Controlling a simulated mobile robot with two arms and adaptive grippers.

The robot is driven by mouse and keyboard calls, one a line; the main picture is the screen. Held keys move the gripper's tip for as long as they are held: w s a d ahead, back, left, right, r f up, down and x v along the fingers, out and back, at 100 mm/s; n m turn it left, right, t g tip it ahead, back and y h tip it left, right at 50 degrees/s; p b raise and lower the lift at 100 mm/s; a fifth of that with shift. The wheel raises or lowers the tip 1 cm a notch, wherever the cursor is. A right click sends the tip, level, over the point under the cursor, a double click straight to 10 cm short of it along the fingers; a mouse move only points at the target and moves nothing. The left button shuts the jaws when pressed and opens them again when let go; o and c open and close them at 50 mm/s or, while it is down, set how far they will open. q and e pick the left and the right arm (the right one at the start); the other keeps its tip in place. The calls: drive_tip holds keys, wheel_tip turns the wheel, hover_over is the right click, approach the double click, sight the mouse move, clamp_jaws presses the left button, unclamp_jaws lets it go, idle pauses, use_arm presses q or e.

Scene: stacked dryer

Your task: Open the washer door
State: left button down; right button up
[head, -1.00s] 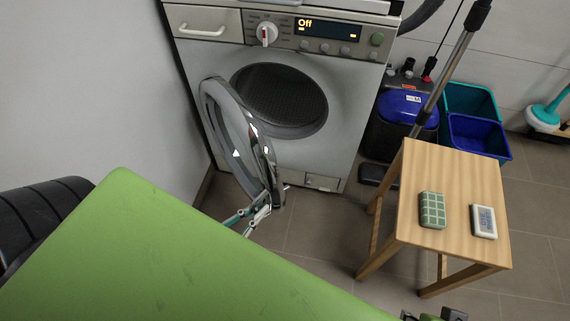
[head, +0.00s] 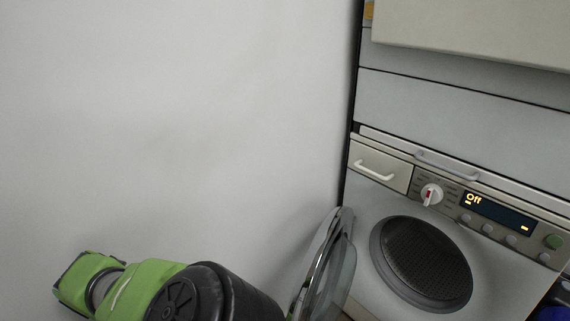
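The washer (head: 376,211) stands at the right of the head view, under a stacked upper unit. Its round door (head: 327,272) is swung wide open to the left, towards the white wall. The door is seen nearly edge-on, and its lower part is cut off by the frame. The dark round drum opening (head: 424,262) is uncovered. My green and black arm shows at the bottom left, left of the door. Neither gripper is in view, so I cannot see whether anything touches the door.
A plain white wall (head: 180,120) fills the left side. The washer has a drawer with a white handle (head: 375,170), a dial (head: 431,194) and a display reading "Off" (head: 497,213). A blue item (head: 552,313) shows at the bottom right corner.

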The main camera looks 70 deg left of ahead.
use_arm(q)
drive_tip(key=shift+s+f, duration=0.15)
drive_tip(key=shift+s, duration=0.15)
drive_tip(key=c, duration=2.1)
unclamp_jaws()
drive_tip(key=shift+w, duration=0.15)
